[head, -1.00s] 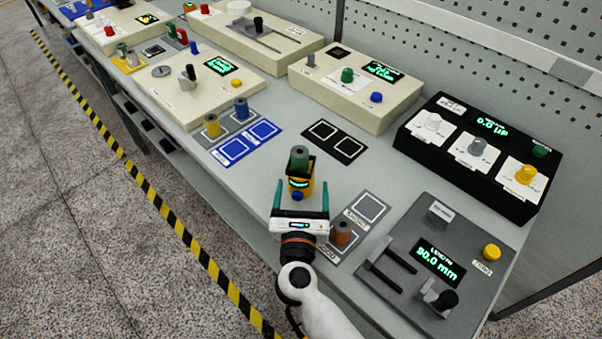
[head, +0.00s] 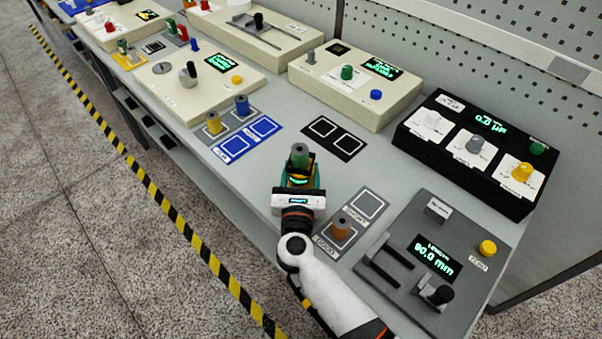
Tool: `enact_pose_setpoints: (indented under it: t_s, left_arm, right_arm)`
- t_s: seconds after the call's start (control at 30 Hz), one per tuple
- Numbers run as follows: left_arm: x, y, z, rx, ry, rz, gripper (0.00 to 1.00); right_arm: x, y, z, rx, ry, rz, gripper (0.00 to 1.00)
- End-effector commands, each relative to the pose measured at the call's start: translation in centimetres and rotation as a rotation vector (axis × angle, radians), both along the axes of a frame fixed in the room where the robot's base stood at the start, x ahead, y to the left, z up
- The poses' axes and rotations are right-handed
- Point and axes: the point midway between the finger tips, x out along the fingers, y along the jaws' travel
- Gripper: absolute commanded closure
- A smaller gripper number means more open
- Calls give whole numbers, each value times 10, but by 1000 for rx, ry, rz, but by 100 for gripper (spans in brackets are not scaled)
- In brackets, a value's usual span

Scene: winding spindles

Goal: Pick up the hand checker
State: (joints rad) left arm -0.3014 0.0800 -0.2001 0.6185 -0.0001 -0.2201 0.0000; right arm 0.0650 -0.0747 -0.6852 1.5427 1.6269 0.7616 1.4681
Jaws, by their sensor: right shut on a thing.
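The hand checker (head: 298,181) is a small yellow and black device with a lit green display, near the front edge of the bench in the head view. A green-grey spindle (head: 299,155) stands upright at its far end. My right gripper (head: 302,179) reaches it from the front edge. Its teal fingers are shut on the checker's body from both sides and hide part of it. I cannot tell whether the checker is clear of the bench. My left gripper is not in view.
A brown spindle (head: 341,227) stands on a grey pad close right of my gripper. The length gauge (head: 408,262) is further right, and a black box with knobs (head: 470,150) is behind. A black two-square pad (head: 334,138) lies empty behind the checker.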

Motion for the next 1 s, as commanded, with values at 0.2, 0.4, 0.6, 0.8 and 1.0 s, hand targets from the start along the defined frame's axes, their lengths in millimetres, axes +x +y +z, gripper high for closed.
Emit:
enact_pose_setpoints:
  t_s: [0.2, 0.4, 0.6, 0.8, 1.0]
  left_arm:
    - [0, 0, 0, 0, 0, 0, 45]
    - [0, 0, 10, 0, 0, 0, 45]
    - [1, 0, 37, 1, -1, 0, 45]
    - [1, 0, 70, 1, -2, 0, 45]
    - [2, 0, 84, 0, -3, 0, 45]
  right_arm:
    - [0, 0, 1, 1, -1, 0, 80]
    - [0, 0, 12, 2, -1, 0, 80]
    - [0, 0, 45, 3, -1, -1, 80]
    - [0, 0, 85, 3, -1, -1, 80]
    - [0, 0, 102, 1, -1, 0, 80]
